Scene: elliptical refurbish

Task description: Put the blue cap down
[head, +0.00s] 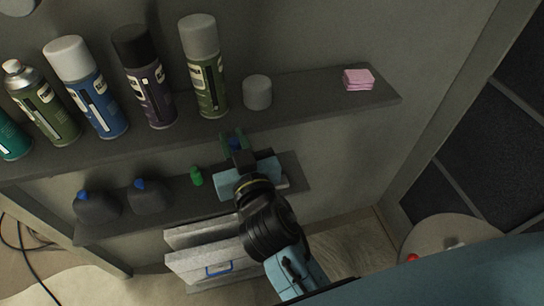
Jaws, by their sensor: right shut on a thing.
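My right gripper (234,141) reaches in from the lower right, just in front of the upper shelf's front edge and above the lower shelf. I cannot tell whether the cap touches a shelf. My left gripper is not in view.
On the upper shelf (310,100) stand several spray cans (94,88), a grey cap (257,92) and pink sponges (358,79). A small green bottle (196,176) stands on the lower shelf. A round table (440,235) is at the right.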

